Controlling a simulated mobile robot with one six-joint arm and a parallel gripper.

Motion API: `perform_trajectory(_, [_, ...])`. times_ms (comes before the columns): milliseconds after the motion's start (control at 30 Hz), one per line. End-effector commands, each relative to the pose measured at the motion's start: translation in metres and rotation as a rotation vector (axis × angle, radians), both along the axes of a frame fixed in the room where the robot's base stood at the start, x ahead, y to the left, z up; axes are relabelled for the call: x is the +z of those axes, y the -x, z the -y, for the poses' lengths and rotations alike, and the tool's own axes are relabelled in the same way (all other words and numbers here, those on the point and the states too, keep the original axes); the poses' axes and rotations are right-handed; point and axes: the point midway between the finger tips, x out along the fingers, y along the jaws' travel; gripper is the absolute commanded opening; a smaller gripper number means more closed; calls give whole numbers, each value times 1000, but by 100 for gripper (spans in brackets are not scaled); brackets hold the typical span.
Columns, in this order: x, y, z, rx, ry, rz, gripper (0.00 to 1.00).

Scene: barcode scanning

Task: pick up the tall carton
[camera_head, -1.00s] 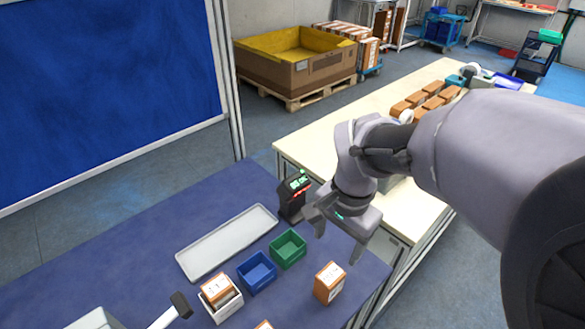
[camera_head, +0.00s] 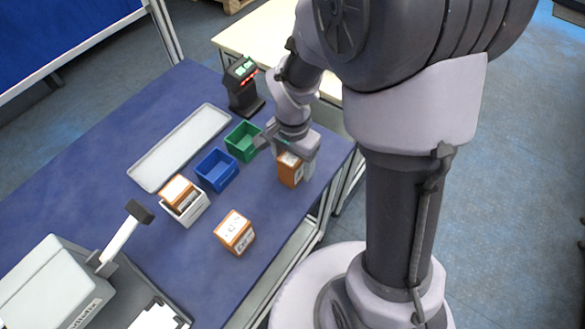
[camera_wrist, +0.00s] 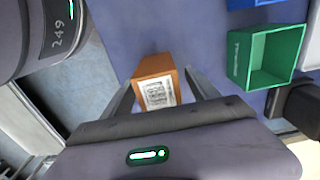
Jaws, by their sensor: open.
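The tall orange-brown carton (camera_head: 289,172) with a white label stands upright on the blue table near its right edge. My gripper (camera_head: 287,154) is low over it, with its open fingers on either side of the carton. In the wrist view the carton (camera_wrist: 152,67) shows between the two fingers (camera_wrist: 160,82), its printed label towards the camera. Gaps show at the fingers there, and I see no firm contact. Part of the carton's top is hidden by my gripper in the head view.
A second carton (camera_head: 234,232) lies to the front left. Another carton (camera_head: 178,193) is in a white bin (camera_head: 190,212). A blue bin (camera_head: 216,170), a green bin (camera_head: 243,141), a grey tray (camera_head: 180,148) and a black scanner (camera_head: 243,88) stand further left and back.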

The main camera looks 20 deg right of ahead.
Motion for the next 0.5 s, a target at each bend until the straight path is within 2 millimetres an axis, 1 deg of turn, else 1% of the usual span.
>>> perform_trajectory(33, [-6,0,0,0,0,0,69])
perform_trajectory(167, [-3,0,0,-1,-1,1,69])
perform_trajectory(200, [-3,0,0,-1,0,1,67])
perform_trajectory(267, [-2,0,0,-1,0,1,55])
perform_trajectory(300, [-2,0,0,-1,0,1,48])
perform_trajectory(367, [-2,0,0,-1,0,1,36])
perform_trajectory(500, [-2,0,0,0,0,1,8])
